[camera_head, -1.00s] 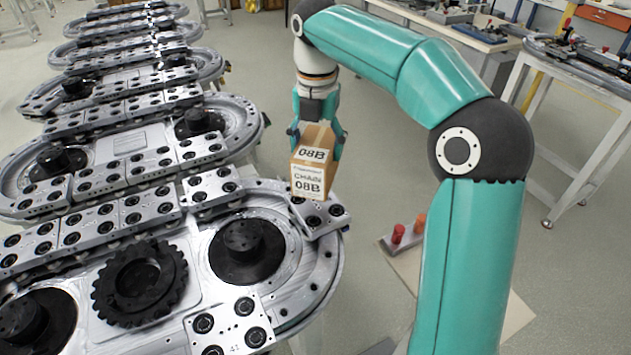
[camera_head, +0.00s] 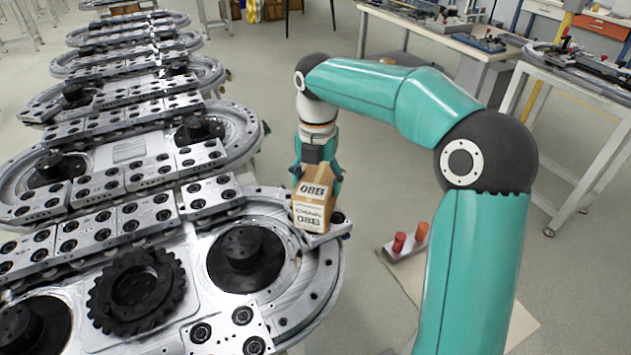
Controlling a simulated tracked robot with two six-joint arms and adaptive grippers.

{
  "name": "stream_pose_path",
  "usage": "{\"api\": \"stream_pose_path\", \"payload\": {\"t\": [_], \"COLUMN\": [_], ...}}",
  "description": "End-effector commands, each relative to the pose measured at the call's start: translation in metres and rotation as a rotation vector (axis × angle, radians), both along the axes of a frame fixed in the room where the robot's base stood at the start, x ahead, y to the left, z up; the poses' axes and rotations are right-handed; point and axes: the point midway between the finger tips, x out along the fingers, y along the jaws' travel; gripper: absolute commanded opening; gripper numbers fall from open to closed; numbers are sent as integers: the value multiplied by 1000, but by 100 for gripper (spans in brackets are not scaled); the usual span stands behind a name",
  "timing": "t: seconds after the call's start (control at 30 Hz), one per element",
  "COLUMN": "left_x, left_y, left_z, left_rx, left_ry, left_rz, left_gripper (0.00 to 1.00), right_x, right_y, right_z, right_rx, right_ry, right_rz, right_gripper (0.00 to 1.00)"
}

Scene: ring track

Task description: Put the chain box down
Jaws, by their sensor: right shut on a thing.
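The chain box (camera_head: 312,208) is a small brown carton with white labels reading "08B" and "CHAIN". My right gripper (camera_head: 316,176) is shut on its upper part from above, one finger on each side. The box is upright, at the right edge of the near ring track (camera_head: 318,268), over a metal plate carriage (camera_head: 338,222). I cannot tell whether its base touches the carriage. My left gripper is not in view.
The near track carries a black toothed wheel (camera_head: 137,288) and a round black hub (camera_head: 242,250). More ring tracks stretch away at the left. Red cylinders (camera_head: 399,242) stand on a small base at the right. Workbenches (camera_head: 580,75) stand at the back right.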

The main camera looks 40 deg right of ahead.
Motion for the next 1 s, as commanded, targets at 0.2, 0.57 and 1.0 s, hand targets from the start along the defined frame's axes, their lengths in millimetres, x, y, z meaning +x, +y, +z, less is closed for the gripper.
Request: {"api": "stream_pose_path", "payload": {"t": [0.2,0.57,1.0], "left_x": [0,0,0], "left_y": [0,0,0], "left_z": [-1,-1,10], "left_rx": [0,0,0], "left_ry": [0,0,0], "left_rz": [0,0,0], "left_gripper": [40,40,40], "right_x": [0,0,2], "right_y": [0,0,0], "right_z": [-1,-1,56], "right_rx": [0,0,-1], "right_ry": [0,0,-4], "right_rz": [0,0,1], "right_gripper": [91,98,98]}}
